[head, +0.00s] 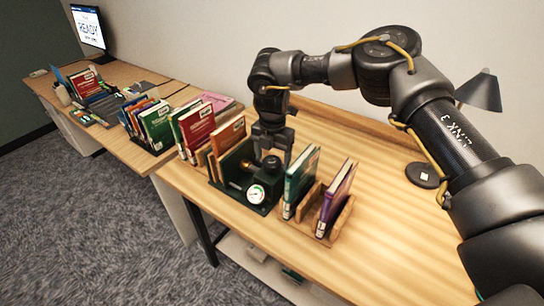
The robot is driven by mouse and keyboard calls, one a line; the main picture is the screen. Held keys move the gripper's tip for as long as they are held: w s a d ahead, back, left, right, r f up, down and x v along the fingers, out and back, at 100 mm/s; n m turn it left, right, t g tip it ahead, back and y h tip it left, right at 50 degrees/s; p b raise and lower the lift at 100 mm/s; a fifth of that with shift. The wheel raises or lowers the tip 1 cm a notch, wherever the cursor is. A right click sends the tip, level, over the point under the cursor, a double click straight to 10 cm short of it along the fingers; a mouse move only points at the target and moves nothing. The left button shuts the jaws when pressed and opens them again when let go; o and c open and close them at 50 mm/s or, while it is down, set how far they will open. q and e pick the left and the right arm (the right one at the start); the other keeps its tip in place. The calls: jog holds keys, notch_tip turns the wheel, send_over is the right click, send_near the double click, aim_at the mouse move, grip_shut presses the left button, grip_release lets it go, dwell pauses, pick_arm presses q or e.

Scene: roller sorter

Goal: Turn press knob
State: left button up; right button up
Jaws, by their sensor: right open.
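A small dark green press (240,188) stands near the front edge of the wooden table, with a round white dial gauge (256,194) on its front. A dark round knob (272,163) sits on top of the press. My right gripper (272,158) points down from above with its jaws open. Its fingertips are at the height of the knob in the picture, one on each side; I cannot tell whether they touch it. The gripper hides part of the press behind it. My left gripper is not in view.
A green book (299,180) and a purple book (336,200) stand in wooden holders close to the right of the press. Several books (197,128) stand close on the left. A lamp (480,93) is at the back right.

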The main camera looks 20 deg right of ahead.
jog(key=shift+a+f, duration=0.1)
jog(key=shift+f, duration=0.6)
jog(key=shift+c, duration=0.7)
jog(key=c, duration=0.8)
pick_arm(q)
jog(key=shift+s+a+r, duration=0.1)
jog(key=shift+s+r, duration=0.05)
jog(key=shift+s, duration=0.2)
